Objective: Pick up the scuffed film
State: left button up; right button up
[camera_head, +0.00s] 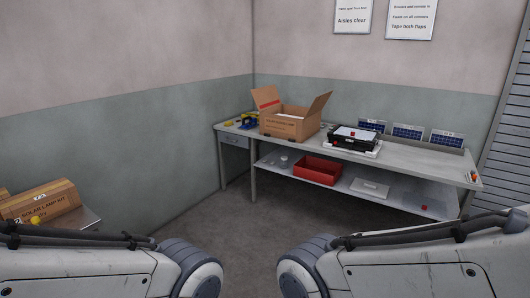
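I cannot make out a scuffed film anywhere at this distance. A black flat item (357,137) with a pale top and a small red spot lies on a white base on the bench (400,159). Three dark blue panels stand in a row along the bench's back edge: left panel (373,125), middle panel (407,131) and right panel (446,138). Whether any film lies on them is too small to tell. Only links of my two arms show, at the bottom left and bottom right. Neither gripper is in view.
An open cardboard box (290,125) stands on the bench, beside a blue and yellow tool (248,121). The lower shelf (340,187) holds a red bin (317,170) and a grey flat item (370,187). Cardboard boxes (40,203) sit at left. Open floor (245,225) lies before the bench.

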aim_at(365, 135)
jog(key=u, duration=0.15)
jog(key=i, duration=2.55)
jog(key=z, duration=0.55)
jog(key=i, duration=2.1)
jog(key=z, duration=1.1)
jog(key=i, duration=0.85)
jog(key=z, duration=0.3)
